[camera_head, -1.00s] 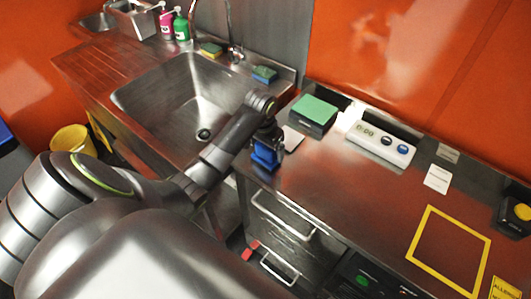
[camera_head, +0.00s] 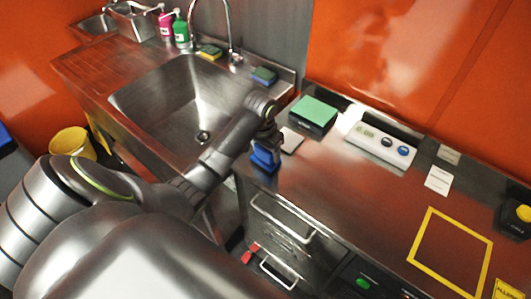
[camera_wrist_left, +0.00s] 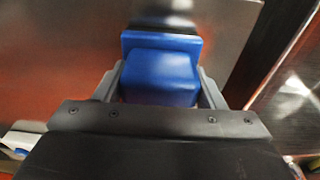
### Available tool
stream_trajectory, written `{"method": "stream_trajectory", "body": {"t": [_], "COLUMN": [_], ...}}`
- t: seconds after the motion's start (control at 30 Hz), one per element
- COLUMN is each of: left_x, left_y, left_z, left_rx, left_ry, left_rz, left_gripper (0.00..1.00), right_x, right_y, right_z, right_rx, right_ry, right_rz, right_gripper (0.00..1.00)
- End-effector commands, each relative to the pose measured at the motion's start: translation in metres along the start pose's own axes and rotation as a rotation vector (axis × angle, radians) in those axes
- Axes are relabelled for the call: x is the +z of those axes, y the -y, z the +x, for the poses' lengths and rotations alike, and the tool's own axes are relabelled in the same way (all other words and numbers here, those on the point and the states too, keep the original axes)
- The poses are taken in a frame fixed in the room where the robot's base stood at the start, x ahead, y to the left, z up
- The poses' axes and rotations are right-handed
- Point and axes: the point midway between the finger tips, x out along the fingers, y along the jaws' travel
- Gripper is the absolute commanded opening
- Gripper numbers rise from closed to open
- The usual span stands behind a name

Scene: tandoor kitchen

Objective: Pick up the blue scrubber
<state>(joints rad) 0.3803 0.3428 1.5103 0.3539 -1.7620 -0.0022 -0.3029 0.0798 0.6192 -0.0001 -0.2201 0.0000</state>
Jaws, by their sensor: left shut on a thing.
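The blue scrubber (camera_head: 264,159) is at the front edge of the steel counter, just right of the sink. My left gripper (camera_head: 266,147) is shut on it from above. In the left wrist view the scrubber (camera_wrist_left: 160,77) is a blue block with a wider blue part and a dark band beyond it, between the two grey fingers (camera_wrist_left: 158,88). I cannot tell whether its underside touches the counter. My right gripper is not in view.
The sink (camera_head: 190,95) lies left of the arm, with a tap (camera_head: 232,30) behind it. A yellow-green sponge (camera_head: 209,52) and a blue-green sponge (camera_head: 264,75) sit on its rim. A green-topped block (camera_head: 314,112) and a white display unit (camera_head: 380,143) stand on the counter.

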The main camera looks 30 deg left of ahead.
Motion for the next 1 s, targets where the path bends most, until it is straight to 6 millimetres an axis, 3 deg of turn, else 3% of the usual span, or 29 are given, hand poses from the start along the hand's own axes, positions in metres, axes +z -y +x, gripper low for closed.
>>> {"method": "stream_trajectory", "body": {"t": [0.17,0.43,0.5,0.97,1.0], "left_x": [-0.004,-0.011,-0.011,-0.013,-0.013], "left_y": [0.001,0.001,0.000,0.000,0.000], "left_z": [-0.020,-0.077,-0.090,-0.099,-0.099], "left_rx": [-0.002,-0.003,0.000,0.000,0.000], "left_ry": [-0.007,-0.007,-0.002,-0.001,-0.001], "left_rz": [0.001,0.002,0.000,0.000,0.000], "left_gripper": [0.39,0.39,0.39,0.39,0.61], "right_x": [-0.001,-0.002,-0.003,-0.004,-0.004], "right_y": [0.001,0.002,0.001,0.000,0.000], "right_z": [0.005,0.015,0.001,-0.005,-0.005], "right_rx": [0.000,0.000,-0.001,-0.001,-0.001], "right_ry": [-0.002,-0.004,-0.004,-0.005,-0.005], "right_rz": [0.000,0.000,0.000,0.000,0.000], "right_gripper": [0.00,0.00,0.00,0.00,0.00]}}
